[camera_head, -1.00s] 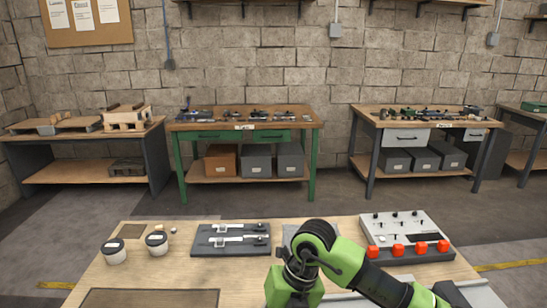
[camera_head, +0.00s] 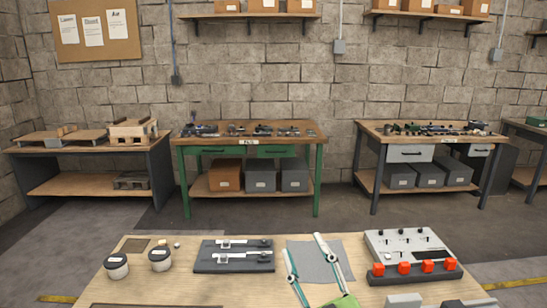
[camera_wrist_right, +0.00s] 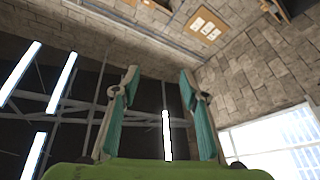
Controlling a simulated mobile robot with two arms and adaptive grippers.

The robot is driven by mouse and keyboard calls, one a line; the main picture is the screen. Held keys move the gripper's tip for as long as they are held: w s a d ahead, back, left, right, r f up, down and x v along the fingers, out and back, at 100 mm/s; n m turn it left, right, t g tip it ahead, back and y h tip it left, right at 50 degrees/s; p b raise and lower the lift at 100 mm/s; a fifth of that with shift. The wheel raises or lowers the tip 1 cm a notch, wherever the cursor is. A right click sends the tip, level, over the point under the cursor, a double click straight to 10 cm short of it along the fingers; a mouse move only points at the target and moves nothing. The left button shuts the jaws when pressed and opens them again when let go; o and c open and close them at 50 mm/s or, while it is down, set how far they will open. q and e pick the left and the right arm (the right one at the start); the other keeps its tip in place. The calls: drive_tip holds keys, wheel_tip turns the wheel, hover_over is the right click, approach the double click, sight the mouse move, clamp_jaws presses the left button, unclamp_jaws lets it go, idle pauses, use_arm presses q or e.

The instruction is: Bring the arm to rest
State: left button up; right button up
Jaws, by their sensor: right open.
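My right gripper (camera_head: 302,246) stands at the front edge of the head view, in front of the grey mat on the near table. Its two teal-lined fingers point up and are spread apart, with nothing between them. Part of its green body shows at the bottom edge. In the right wrist view, the gripper (camera_wrist_right: 158,72) is open and empty, facing the upper wall and the dark ceiling with bright lamps. My left gripper is in neither view.
The near table (camera_head: 225,278) holds two lidded jars (camera_head: 116,268), a dark fixture (camera_head: 234,262) with two metal slides, a grey mat (camera_head: 334,268) and a control box (camera_head: 408,242) with red buttons. Workbenches (camera_head: 248,140) stand along the back wall, with clear floor between.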

drive_tip(key=s+d+f+m+g+h, duration=0.4)
drive_tip(key=d+f, duration=0.2)
drive_tip(key=f, duration=0.5)
drive_tip(key=s+d+f+m+g+h, duration=0.35)
drive_tip(key=d+f, duration=0.35)
drive_tip(key=f, duration=0.3)
drive_tip(key=s+d+f+g, duration=0.1)
drive_tip(key=s+f+g, duration=0.45)
drive_tip(key=s, duration=0.55)
drive_tip(key=s+f+g, duration=0.4)
drive_tip(key=s+f, duration=0.3)
drive_tip(key=s, duration=0.4)
wheel_tip(320, 180, down, 27)
drive_tip(key=s+g, duration=0.1)
drive_tip(key=g, duration=0.1)
drive_tip(key=s+d+f, duration=0.3)
drive_tip(key=s+f, duration=1.2)
drive_tip(key=s, duration=0.1)
drive_tip(key=shift+s+f+g+y, duration=0.3)
drive_tip(key=shift+s+g+y, duration=0.05)
drive_tip(key=shift+s+g, duration=0.05)
